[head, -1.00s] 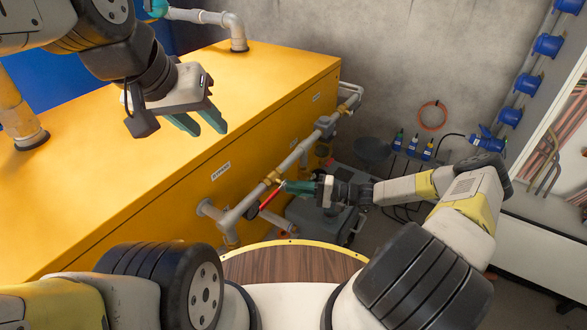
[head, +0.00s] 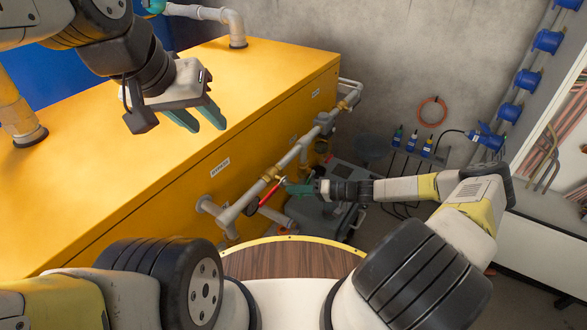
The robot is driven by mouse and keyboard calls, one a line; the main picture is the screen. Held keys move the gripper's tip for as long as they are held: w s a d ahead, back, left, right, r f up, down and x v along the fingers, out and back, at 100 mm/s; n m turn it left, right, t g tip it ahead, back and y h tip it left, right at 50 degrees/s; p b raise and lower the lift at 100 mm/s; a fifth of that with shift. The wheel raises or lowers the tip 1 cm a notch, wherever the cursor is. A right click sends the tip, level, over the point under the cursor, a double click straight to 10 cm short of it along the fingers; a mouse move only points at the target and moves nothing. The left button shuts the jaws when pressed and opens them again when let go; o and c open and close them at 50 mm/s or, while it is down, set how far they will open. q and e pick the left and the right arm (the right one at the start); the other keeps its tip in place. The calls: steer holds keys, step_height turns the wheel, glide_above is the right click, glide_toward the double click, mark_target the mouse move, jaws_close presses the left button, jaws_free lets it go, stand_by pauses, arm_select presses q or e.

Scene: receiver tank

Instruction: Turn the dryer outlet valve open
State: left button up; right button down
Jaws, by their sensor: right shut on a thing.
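A valve with a brass body (head: 271,173) sits on the grey pipe along the front of the yellow tank (head: 150,110). Its red lever (head: 268,193) slants down and to the left from beside the green fingers. My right gripper (head: 290,187) reaches in from the right and is shut on the red lever near its upper end; the fingers partly hide it. My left gripper (head: 199,119) hangs over the tank top, open and empty, far from the valve. A "BYPASS" label (head: 220,167) is on the tank face left of the valve; other labels are too small to read.
The grey pipe (head: 236,208) runs along the tank face toward the back wall. A grey wheeled unit (head: 345,177) stands on the floor behind my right gripper. Blue bottles (head: 427,147) and an orange hose coil (head: 433,112) are at the wall. A white cabinet (head: 545,235) is at right.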

steer(key=shift+w+d+f+n+h, duration=0.15)
steer(key=shift+f+n+h, duration=0.15)
steer(key=shift+f+n, duration=0.1)
steer(key=c, duration=1.4)
jaws_free()
steer(key=v, duration=0.8)
